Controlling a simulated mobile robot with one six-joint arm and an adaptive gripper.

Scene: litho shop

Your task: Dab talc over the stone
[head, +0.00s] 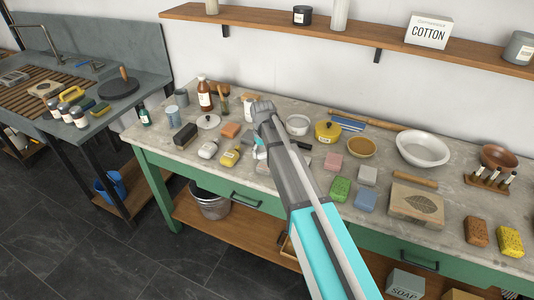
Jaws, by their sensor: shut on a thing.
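The stone (416,204) is a thick pale slab with a dark leaf drawn on its top face. It lies flat on the right half of the worktable. My gripper (259,153) is over the middle of the table, well to the left of the stone. It is partly hidden by my wrist and arm. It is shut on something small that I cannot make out. No talc is clearly identifiable; a white container (249,108) stands behind my wrist, and a white bottle (208,148) lies to the left.
Several sponges and blocks, including a green sponge (340,189) and a blue block (365,200), lie between my arm and the stone. A rolling pin (387,178) lies behind the stone. A white basin (423,149) and a yellow pot (328,131) stand towards the back.

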